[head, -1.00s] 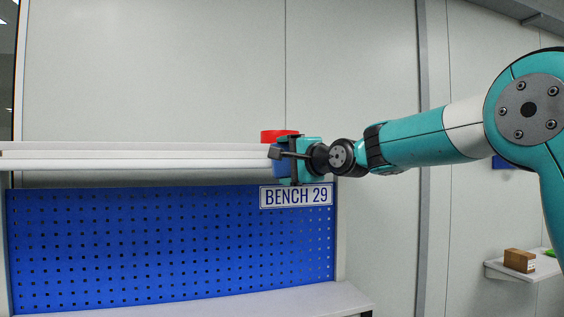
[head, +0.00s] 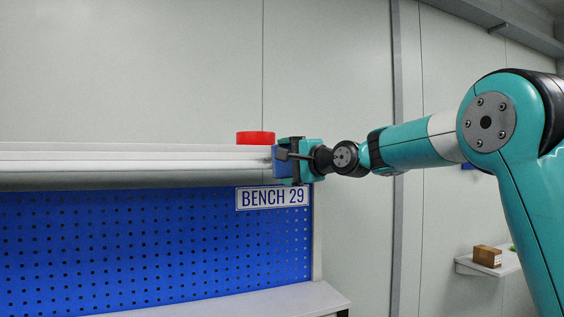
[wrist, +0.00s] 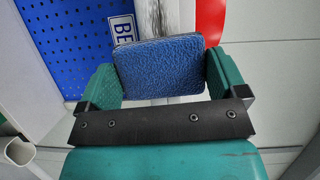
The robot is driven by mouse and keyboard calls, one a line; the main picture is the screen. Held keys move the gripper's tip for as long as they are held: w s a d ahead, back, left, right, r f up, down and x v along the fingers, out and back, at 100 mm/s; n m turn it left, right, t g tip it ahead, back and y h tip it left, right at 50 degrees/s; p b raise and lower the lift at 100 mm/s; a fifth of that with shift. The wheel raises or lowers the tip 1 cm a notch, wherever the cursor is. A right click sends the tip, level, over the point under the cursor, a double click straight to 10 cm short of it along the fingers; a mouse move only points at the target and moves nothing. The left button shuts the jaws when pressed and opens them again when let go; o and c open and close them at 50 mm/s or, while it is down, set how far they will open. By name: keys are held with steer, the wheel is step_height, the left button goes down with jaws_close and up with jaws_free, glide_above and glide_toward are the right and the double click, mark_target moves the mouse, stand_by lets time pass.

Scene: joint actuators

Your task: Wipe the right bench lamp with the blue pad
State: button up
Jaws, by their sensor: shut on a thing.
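My gripper (head: 288,161) is shut on the blue pad (head: 279,162), at the right end of a long white bar (head: 120,156) above the bench, which looks like the bench lamp. The pad's textured blue face (wrist: 160,68) shows in the wrist view, between the two green fingers (wrist: 163,76). The bar (wrist: 174,18) runs behind the pad there. Whether the pad touches the bar is not clear. A red round object (head: 256,138) sits on top of the bar near its right end. It also shows in the wrist view (wrist: 210,18).
A blue pegboard (head: 150,245) with a BENCH 29 sign (head: 272,197) hangs below the bar. A white bench top (head: 260,300) lies under it. A small shelf (head: 488,267) with a brown box (head: 487,256) is at far right. The wall between is clear.

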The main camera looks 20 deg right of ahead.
steer(key=d, duration=0.4)
steer(key=shift+p, duration=0.35)
steer(key=shift+a+b, duration=0.35)
steer(key=shift+a, duration=5.65)
steer(key=shift+f, duration=0.1)
steer(key=b, duration=0.4)
glide_toward(247, 162)
steer(key=shift+a, duration=1.2)
steer(key=shift+s, duration=0.1)
